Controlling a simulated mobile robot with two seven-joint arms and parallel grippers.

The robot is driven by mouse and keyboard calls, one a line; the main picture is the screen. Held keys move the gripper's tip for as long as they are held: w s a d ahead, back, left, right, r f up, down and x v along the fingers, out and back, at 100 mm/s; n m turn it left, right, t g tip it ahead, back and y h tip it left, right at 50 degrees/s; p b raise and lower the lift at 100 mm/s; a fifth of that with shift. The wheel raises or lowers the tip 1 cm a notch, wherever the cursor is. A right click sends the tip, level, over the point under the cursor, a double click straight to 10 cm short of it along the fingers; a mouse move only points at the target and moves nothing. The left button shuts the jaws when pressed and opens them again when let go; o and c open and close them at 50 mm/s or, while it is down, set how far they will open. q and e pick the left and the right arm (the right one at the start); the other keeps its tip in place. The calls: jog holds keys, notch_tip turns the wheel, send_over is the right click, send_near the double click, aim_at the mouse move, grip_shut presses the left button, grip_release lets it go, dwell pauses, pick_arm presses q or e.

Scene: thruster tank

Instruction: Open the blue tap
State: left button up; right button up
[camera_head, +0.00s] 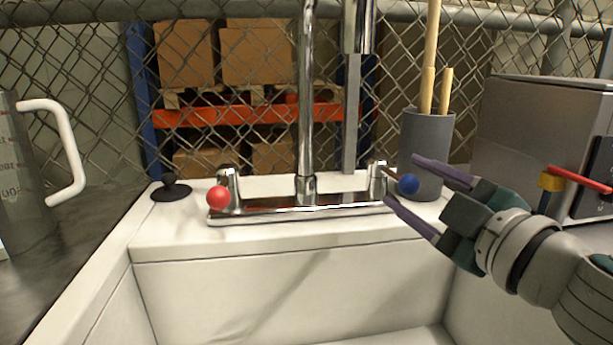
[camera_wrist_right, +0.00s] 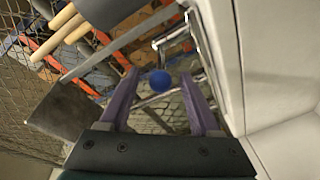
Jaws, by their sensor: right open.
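The blue tap knob (camera_head: 409,184) sits on a short lever at the right chrome handle (camera_head: 377,178) of the faucet. My right gripper (camera_head: 400,179) is open, coming from the right, with its two purple fingers pointing at the knob, one above and one below it in the head view. In the right wrist view the blue knob (camera_wrist_right: 160,81) lies between the two fingertips (camera_wrist_right: 158,85); I cannot tell whether either finger touches it. The red tap knob (camera_head: 218,197) is at the left handle. My left gripper is not in view.
The tall chrome spout (camera_head: 306,100) rises between the handles. A grey cup (camera_head: 426,150) with wooden handles stands just behind the blue knob. A metal box (camera_head: 540,130) is at the right, a jug (camera_head: 28,180) at the left, and a black stopper (camera_head: 171,188) on the sink's back ledge.

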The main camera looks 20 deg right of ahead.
jog(key=shift+w, duration=0.55)
grip_shut()
dwell(1.1)
